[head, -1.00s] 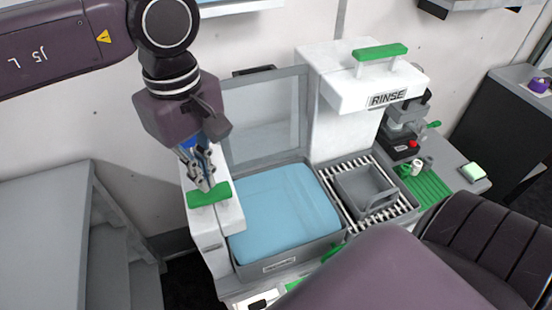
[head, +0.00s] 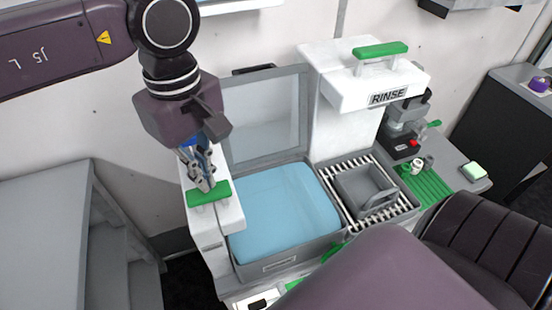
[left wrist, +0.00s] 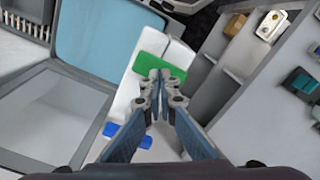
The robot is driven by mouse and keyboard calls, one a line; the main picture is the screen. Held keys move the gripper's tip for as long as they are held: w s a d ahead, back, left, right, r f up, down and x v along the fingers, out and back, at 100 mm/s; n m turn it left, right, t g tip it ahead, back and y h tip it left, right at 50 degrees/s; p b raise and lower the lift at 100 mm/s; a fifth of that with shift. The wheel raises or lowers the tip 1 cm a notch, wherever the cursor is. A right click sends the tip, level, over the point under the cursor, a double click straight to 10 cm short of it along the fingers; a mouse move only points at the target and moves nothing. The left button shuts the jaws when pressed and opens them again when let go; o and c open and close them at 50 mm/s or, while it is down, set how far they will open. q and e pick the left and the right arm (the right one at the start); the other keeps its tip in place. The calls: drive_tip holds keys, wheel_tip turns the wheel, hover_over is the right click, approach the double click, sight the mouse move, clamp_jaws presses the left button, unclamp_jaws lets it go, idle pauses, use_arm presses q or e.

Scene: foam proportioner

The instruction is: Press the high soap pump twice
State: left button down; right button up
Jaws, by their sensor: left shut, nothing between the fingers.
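A low white dispenser (head: 229,215) with a green press bar (head: 209,195) on top stands at the left side of the blue-filled basin. I cannot read a label on it. My left gripper (head: 207,187) points down at this bar, shut and empty, with its tips at or just above the bar; contact is hard to tell. In the left wrist view the closed fingertips (left wrist: 160,76) overlap the green bar (left wrist: 150,68). A taller white dispenser (head: 340,110) marked RINSE, with its own green bar (head: 380,50), stands behind at the right. My right gripper is not in view.
The basin (head: 285,262) has a raised clear lid (head: 268,125) behind it. A grey bin (head: 367,192) sits on a slatted rack to its right. A dark machine (head: 404,135) and a green ribbed mat (head: 428,187) are farther right. Grey steps (head: 115,230) stand at the left.

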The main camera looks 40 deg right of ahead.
use_arm(q)
drive_tip(key=shift+f+b, duration=1.65)
drive_tip(key=shift+f, duration=0.45)
drive_tip(key=shift+r, duration=0.1)
drive_tip(key=shift+r+p, duration=1.35)
drive_tip(key=shift+r, duration=0.85)
